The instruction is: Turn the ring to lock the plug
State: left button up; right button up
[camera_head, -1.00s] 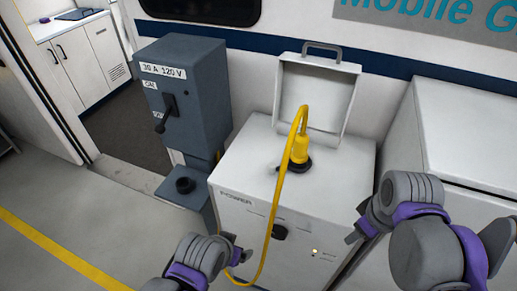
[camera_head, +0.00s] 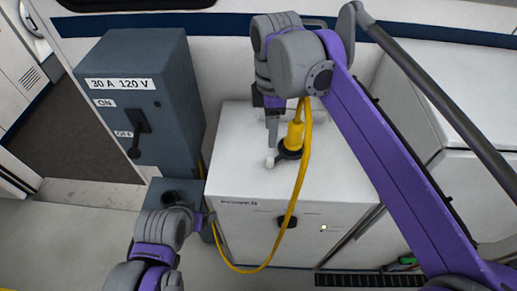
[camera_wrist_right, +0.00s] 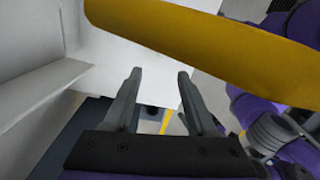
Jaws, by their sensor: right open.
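The yellow plug (camera_head: 295,133) stands upright in the inlet on top of the white power cabinet (camera_head: 235,185). The dark ring (camera_head: 288,152) is around the plug's base, partly hidden by my right gripper and arm. My right gripper (camera_head: 271,140) is just left of the plug, fingers pointing down. In the right wrist view, its fingers (camera_wrist_right: 156,95) are apart with nothing between them, and a large yellow part (camera_wrist_right: 200,40) crosses in front, plug or cable unclear. My left gripper (camera_head: 207,219) is low at the cabinet's left front; its opening cannot be made out.
The yellow cable (camera_head: 291,210) hangs in a loop down the cabinet's front. A grey switch box (camera_head: 140,95) marked 30 A 120 V, with a black lever (camera_head: 137,130), stands at the left. A white cabinet (camera_head: 470,130) is at the right.

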aim_at(271, 159)
jog(key=f, duration=1)
jog(key=shift+s+d+f+b, duration=0.1)
jog(key=shift+d+f+b, duration=0.1)
jog(key=shift+f+b, duration=0.15)
grip_shut()
dwell(1.0)
